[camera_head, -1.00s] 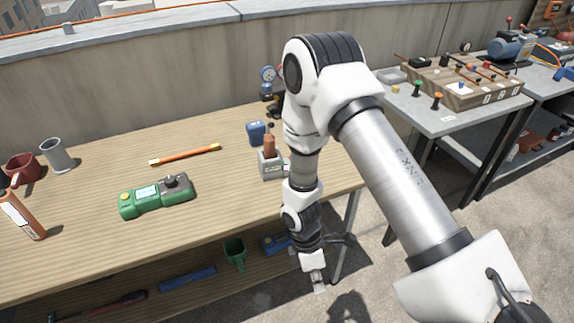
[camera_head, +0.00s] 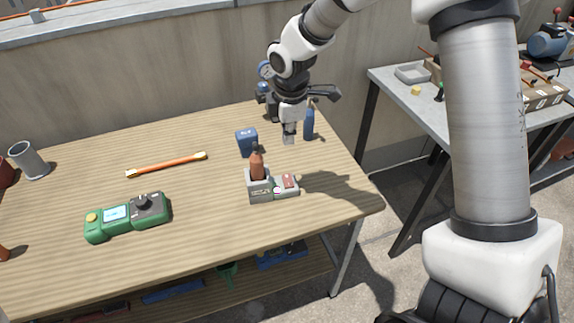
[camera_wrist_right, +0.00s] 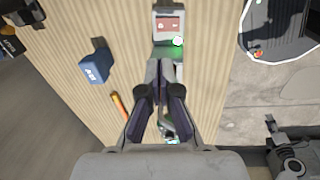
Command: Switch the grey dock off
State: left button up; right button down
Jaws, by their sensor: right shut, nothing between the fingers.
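The grey dock (camera_head: 260,196) stands on the wooden table near its right end. A brown-handled tool (camera_head: 257,165) stands upright in its left part. A red switch (camera_head: 290,181) is on its right part, with a small pale lamp (camera_head: 277,190) beside it. In the right wrist view the red switch (camera_wrist_right: 168,24) is at the top, and the lamp (camera_wrist_right: 178,41) looks bright with a green tint. My right gripper (camera_head: 289,138) is shut and empty, pointing down above the table behind the dock, apart from it. In the wrist view its fingertips (camera_wrist_right: 160,65) hide part of the dock area. My left gripper is out of view.
A blue box (camera_head: 246,142) and a blue bottle (camera_head: 309,122) stand near my right gripper. A green device (camera_head: 127,217), an orange stick (camera_head: 167,164) and a grey cup (camera_head: 29,161) are further left. The tabletop in front of the dock is clear.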

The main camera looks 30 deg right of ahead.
aim_at(288, 181)
jog(key=f, duration=0.4)
jog(key=w+f, duration=0.1)
jog(key=f, duration=0.8)
jog(key=shift+w+d+f, duration=0.15)
jog(key=shift+f, duration=0.2)
jog(key=shift+p, duration=0.35)
jog(key=shift+f, duration=0.25)
jog(key=shift+s+a+r, duration=0.2)
jog(key=shift+s+a, duration=0.05)
jog(key=shift+s, duration=0.45)
